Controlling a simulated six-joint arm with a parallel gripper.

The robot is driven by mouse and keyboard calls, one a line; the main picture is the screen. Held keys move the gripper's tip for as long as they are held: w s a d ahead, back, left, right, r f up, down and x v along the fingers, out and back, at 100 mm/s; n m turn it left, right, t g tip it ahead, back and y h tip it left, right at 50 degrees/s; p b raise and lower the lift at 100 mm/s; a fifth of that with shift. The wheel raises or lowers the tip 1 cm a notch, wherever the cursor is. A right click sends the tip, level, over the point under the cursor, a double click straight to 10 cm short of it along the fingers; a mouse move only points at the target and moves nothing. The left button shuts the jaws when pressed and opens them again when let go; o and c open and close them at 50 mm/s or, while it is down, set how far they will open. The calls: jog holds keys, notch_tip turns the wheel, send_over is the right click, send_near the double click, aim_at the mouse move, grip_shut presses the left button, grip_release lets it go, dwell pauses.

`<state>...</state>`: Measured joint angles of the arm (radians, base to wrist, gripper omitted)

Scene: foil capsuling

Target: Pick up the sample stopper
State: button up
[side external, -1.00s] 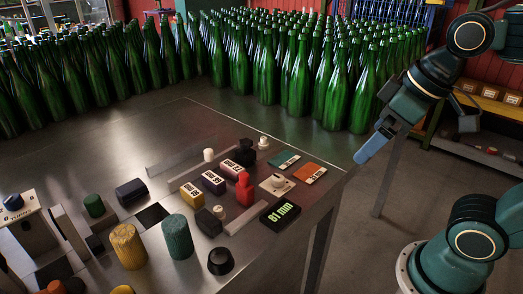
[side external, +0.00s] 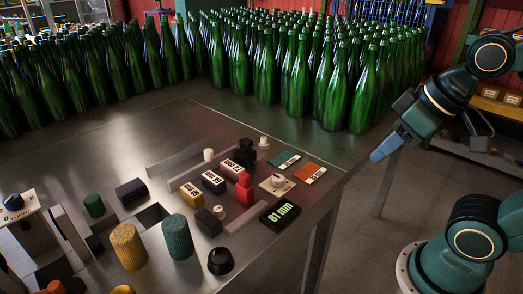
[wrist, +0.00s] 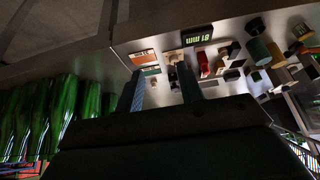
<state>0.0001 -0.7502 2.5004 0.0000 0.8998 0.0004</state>
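My gripper (side external: 428,140) is in the air off the right edge of the metal table, to the right of the small items. In the wrist view its two fingers (wrist: 160,70) are spread apart with nothing between them. I cannot tell for sure which piece is the sample stopper. Small pale stopper-like pieces stand on the table: a white cylinder (side external: 208,154), another pale piece (side external: 263,141) at the back, and a light round piece (side external: 279,179) on a pale square plate. All are well apart from my gripper.
Rows of green bottles (side external: 340,95) fill the back of the table.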

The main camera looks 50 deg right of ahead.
jog(key=w+a+r+n+g+y, duration=0.1)
jog(key=w+a+n, duration=0.35)
jog(key=w, duration=0.25)
jog(key=w+a+r+n+g+y, duration=0.1)
jog(key=w+a+n+y, duration=0.15)
jog(key=w+n, duration=0.3)
jog(key=w+a+f+n+g, duration=0.1)
jog(key=w+a+f+n, duration=0.2)
jog(key=w, duration=0.3)
jog(key=w+a+f+n+g+y, duration=0.1)
jog(key=w+a+f+n+g, duration=0.1)
jog(key=w+a+f+n, duration=0.1)
jog(key=w+f+n, duration=0.1)
jog(key=w+n, duration=0.1)
jog(key=w, duration=0.1)
jog(key=shift+a+f+g, duration=0.2)
jog(key=shift+a+g, duration=0.1)
jog(key=shift+a, duration=0.1)
jog(key=shift+f, duration=0.1)
send_over(219, 214)
jog(key=d, duration=0.4)
jog(key=f, duration=0.7)
jog(key=shift+w+a+f, duration=0.15)
jog(key=shift+w+a, duration=0.05)
jog(key=shift+w, duration=0.1)
jog(key=shift+a+f, duration=0.1)
jog(key=shift+f, duration=0.1)
